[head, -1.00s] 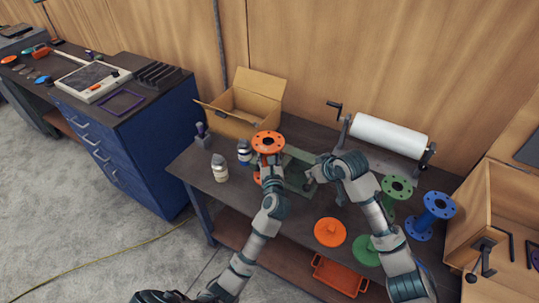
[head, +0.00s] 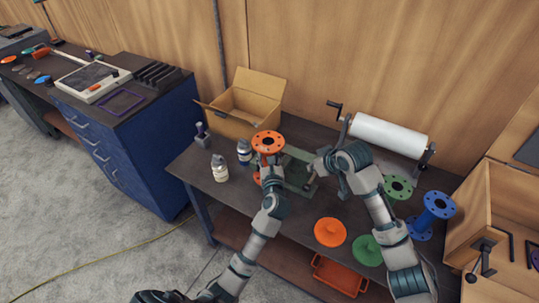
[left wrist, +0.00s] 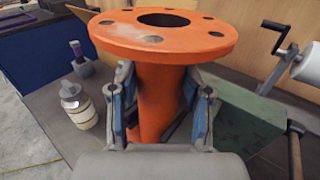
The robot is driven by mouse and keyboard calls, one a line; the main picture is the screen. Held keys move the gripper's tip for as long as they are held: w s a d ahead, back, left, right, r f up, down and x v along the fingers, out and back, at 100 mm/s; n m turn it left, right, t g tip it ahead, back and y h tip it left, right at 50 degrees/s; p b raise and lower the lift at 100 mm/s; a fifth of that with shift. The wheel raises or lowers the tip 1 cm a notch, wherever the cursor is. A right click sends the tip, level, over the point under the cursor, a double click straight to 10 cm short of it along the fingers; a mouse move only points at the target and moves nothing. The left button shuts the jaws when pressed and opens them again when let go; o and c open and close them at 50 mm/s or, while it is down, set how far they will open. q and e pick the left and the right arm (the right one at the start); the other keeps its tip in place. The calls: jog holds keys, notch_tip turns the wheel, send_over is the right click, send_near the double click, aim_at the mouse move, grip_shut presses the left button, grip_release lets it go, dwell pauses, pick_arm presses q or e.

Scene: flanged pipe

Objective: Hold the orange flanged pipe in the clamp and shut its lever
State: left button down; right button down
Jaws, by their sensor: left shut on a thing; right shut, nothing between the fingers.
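The orange flanged pipe (head: 268,143) stands upright on the workbench, its top flange clear in the head view. It also fills the middle of the left wrist view (left wrist: 162,95). My left gripper (left wrist: 162,105) is shut around the pipe's body below the top flange. The green clamp (head: 297,170) is just right of the pipe and partly hidden by my arms; its green body also shows in the left wrist view (left wrist: 250,122). My right gripper (head: 314,180) is shut and empty at the clamp's right side, close to its lever. I cannot tell whether it touches the lever.
An open cardboard box (head: 243,105) and bottles (head: 220,168) are behind and left. A white roll (head: 388,135) stands behind right. Green (head: 398,188) and blue (head: 437,207) flanged pipes stand at the right. Orange (head: 330,232) and green (head: 367,249) discs lie near the front edge.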

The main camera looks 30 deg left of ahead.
pick_arm(q)
jog(key=shift+c, duration=2.2)
grip_release()
jog(key=shift+a, duration=0.2)
jog(key=shift+f, duration=0.2)
jog(key=v, duration=1.1)
jog(key=shift+s, duration=0.35)
